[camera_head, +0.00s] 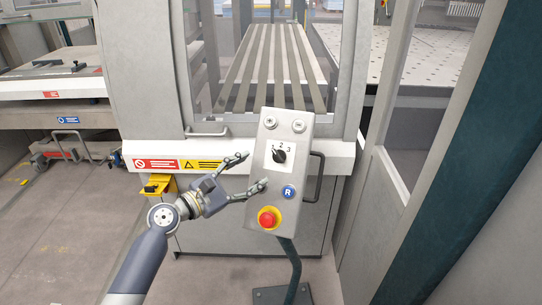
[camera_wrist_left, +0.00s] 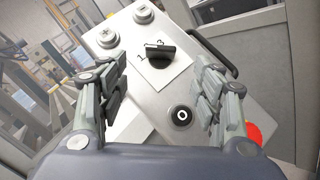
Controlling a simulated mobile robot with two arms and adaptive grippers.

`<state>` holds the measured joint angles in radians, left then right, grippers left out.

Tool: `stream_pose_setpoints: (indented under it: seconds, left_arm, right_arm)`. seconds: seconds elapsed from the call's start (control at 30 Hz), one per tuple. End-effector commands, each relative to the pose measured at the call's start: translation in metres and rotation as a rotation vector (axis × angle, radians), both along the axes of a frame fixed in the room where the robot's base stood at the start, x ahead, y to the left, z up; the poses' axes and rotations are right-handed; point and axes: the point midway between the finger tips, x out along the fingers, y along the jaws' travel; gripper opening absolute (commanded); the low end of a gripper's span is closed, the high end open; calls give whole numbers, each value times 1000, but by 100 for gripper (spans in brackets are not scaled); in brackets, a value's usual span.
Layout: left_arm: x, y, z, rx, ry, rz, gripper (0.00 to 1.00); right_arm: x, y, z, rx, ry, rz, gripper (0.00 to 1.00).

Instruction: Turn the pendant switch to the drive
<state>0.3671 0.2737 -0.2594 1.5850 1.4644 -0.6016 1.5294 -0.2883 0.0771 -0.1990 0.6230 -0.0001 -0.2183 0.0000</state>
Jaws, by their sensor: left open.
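The grey pendant box (camera_head: 270,210) stands tilted on a dark post in front of the machine. The switch also shows in the left wrist view (camera_wrist_left: 161,52), above and between the fingers. My left gripper (camera_head: 256,172) is open and empty, just left of the switch and lower, its fingers pointing at the box. In the left wrist view the open fingers (camera_wrist_left: 160,100) frame the panel below the switch. I cannot tell whether a finger touches the box. My right gripper is not in view.
The pendant also carries a red emergency button (camera_head: 267,218) on yellow, a blue R button (camera_head: 288,192) and two grey knobs at its top. A dark handle (camera_head: 318,178) is on its right. The machine front (camera_head: 150,70) stands close behind. Open floor lies at left.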

Motion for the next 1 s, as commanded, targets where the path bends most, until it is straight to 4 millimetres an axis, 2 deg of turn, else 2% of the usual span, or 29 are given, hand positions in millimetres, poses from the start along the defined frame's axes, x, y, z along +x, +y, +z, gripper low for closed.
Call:
stream_pose_setpoints:
  seconds: [0.03, 0.1, 0.23, 0.37, 0.6, 0.77, 0.9, 1.0]
  left_arm:
    - [7, -8, 3, -4, 0, -2, 60]
    - [17, -18, 3, -3, 0, -1, 60]
    - [33, -34, 2, -2, 0, -1, 60]
    - [45, -46, 1, 0, 0, 0, 60]
    - [56, -58, 0, 1, -1, 0, 60]
    - [57, -59, 0, 2, -2, -1, 60]
    - [57, -59, 0, 2, -2, -1, 60]
    - [57, -59, 0, 2, -1, -1, 37]
  right_arm:
    - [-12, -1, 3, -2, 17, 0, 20]
    - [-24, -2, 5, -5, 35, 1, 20]
    - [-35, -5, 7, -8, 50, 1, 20]
    - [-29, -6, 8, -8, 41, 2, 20]
    - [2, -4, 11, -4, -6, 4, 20]
    - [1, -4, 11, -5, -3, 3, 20]
    - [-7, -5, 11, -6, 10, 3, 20]
    - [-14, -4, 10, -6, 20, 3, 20]
